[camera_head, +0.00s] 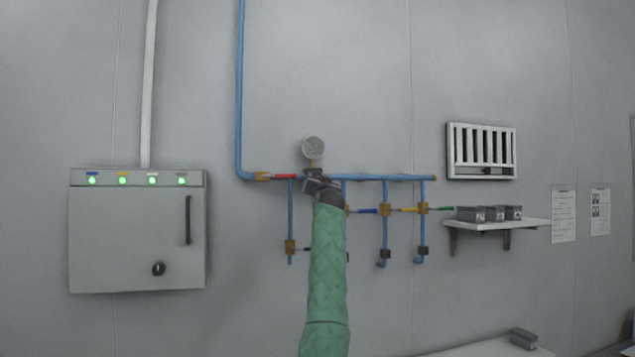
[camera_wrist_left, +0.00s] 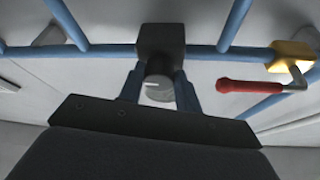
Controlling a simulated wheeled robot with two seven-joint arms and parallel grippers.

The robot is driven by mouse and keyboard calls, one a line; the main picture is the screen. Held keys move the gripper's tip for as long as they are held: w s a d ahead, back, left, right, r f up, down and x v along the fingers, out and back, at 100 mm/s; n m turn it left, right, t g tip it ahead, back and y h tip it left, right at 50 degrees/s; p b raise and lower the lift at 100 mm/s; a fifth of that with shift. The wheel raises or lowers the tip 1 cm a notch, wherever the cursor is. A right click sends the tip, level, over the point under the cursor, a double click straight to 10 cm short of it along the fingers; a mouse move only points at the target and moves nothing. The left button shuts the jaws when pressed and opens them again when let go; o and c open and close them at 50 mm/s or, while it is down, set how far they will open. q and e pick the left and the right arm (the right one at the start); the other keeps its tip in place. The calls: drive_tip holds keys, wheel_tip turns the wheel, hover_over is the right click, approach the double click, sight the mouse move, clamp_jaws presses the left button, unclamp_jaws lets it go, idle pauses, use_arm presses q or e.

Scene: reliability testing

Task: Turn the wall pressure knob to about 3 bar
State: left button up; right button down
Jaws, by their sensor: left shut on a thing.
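The pressure knob (camera_wrist_left: 159,88) is a grey round knob with a white mark, under a dark block (camera_wrist_left: 161,38) on the blue pipe in the left wrist view. My left gripper (camera_wrist_left: 159,94) is shut on it, with one dark finger on each side. In the head view my left gripper (camera_head: 318,182) is at the pipe on the wall, and the knob is hidden behind it. The round pressure gauge (camera_head: 313,148) stands just above the gripper; its reading is too small to tell. My right gripper is in neither view.
A red valve lever (camera_wrist_left: 248,86) is close beside the gripper. Blue pipes (camera_head: 386,228) with several brass valves run to the right. A grey cabinet (camera_head: 130,245) is on the left, a shelf (camera_head: 530,222) with grey boxes on the right.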

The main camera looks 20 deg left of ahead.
use_arm(q)
drive_tip(key=m+h, duration=0.1)
drive_tip(key=m, duration=0.2)
drive_tip(key=m+h, duration=0.2)
drive_tip(key=m, duration=0.1)
drive_tip(key=shift+s+a+r, duration=0.1)
drive_tip(key=shift+a, duration=0.05)
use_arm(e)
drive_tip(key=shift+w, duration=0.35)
use_arm(q)
drive_tip(key=shift+m+h, duration=0.3)
drive_tip(key=shift+m, duration=0.1)
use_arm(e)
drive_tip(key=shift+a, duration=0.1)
use_arm(q)
drive_tip(key=o, duration=1)
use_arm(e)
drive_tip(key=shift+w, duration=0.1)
use_arm(q)
drive_tip(key=b+v, duration=0.5)
drive_tip(key=v, duration=0.2)
drive_tip(key=shift+s+f, duration=0.25)
drive_tip(key=shift+f, duration=0.05)
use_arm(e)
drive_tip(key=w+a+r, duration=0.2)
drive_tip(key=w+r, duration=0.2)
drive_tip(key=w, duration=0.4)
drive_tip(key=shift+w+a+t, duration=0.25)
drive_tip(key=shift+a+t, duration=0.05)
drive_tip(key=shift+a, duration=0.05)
